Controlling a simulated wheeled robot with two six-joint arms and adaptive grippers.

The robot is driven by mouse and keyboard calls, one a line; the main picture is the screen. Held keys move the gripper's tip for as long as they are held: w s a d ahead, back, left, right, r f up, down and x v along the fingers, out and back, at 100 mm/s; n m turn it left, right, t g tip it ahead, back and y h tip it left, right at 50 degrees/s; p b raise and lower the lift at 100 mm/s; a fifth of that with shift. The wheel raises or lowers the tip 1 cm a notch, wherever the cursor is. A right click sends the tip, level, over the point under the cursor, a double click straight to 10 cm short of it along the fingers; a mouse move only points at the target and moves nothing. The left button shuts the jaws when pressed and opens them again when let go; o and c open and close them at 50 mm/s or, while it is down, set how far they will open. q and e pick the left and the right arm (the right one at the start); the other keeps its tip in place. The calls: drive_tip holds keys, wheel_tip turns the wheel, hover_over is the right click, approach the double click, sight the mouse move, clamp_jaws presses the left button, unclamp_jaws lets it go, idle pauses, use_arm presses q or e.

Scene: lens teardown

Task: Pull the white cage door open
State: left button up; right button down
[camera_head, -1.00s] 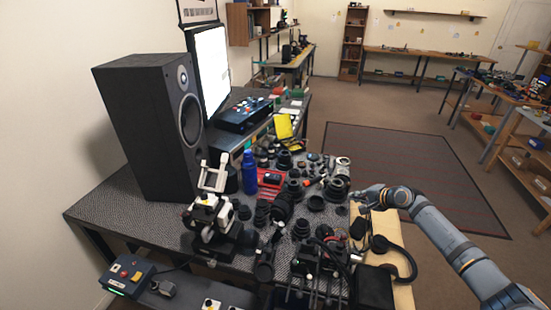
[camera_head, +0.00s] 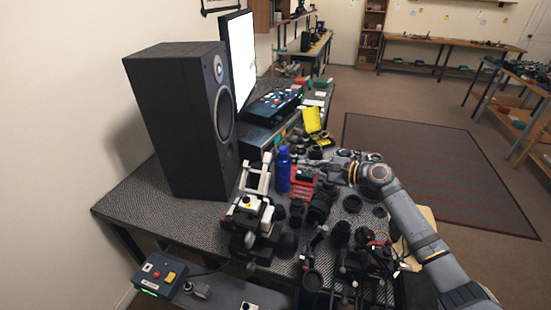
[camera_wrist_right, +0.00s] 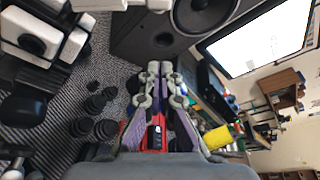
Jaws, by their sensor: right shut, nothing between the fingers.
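The white cage door appears to be the upright white frame (camera_head: 255,177) on top of a white and black device (camera_head: 250,222), left of the blue bottle in the head view. In the right wrist view, white bars (camera_wrist_right: 98,5) of it show at the top edge, partly cut off. I cannot tell its hinge side. My right gripper (camera_head: 313,158) is right of the frame, beyond the bottle, apart from the frame. In the wrist view its fingers (camera_wrist_right: 160,69) are together and empty, pointing towards the speaker side. My left gripper is not in view.
A tall black speaker (camera_head: 170,115) stands behind the device. The blue bottle (camera_head: 283,170) stands between the device and my right gripper. Dark lens parts (camera_head: 318,205) crowd the table's middle and right. A yellow case (camera_head: 312,120) and control box (camera_head: 272,104) are farther back.

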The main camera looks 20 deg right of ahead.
drive_tip(key=r+p+x, duration=0.1)
drive_tip(key=x, duration=0.3)
wheel_tip(320, 180, up, 4)
drive_tip(key=n+t+p, duration=0.1)
drive_tip(key=n+t, duration=0.1)
drive_tip(key=n, duration=0.3)
hover_over(264, 173)
drive_tip(key=d, duration=0.3)
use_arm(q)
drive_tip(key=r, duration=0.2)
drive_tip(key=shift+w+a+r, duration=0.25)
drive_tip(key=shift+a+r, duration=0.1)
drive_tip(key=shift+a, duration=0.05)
use_arm(e)
drive_tip(key=shift+s+a, duration=0.2)
drive_tip(key=shift+s, duration=0.2)
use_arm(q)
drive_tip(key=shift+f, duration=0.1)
use_arm(e)
drive_tip(key=shift+m, duration=0.3)
